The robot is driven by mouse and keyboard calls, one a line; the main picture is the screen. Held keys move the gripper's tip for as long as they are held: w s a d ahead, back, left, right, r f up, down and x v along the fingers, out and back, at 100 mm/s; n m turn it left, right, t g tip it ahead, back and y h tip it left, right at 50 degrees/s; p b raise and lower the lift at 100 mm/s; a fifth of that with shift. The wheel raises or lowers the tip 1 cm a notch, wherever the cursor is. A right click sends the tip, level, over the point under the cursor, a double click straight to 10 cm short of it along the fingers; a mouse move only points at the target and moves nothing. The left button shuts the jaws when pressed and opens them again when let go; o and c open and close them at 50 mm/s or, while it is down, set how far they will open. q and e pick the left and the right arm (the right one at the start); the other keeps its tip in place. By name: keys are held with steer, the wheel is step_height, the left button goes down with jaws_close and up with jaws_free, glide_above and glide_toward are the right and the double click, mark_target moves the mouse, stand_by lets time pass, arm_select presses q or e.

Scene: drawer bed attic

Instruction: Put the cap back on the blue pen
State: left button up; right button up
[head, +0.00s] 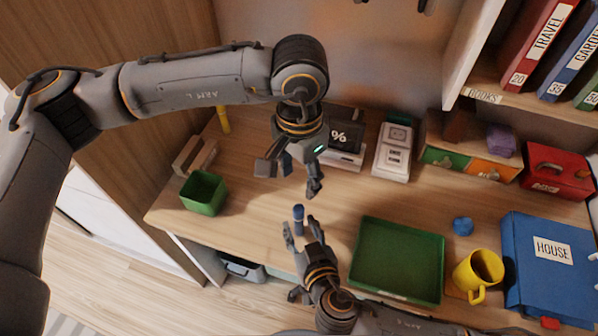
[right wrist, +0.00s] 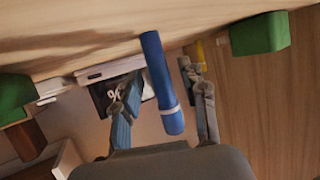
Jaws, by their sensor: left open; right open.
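My left gripper (head: 290,178) is open above and behind the pen. A small blue patch shows between its fingers; I cannot tell what it is.
A green tray (head: 365,278) lies right of the pen, with a yellow mug (head: 476,272), a small blue object (head: 462,226) and a blue HOUSE box (head: 545,262) beyond. A green cup (head: 204,192) stands left.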

steer(key=v, duration=1)
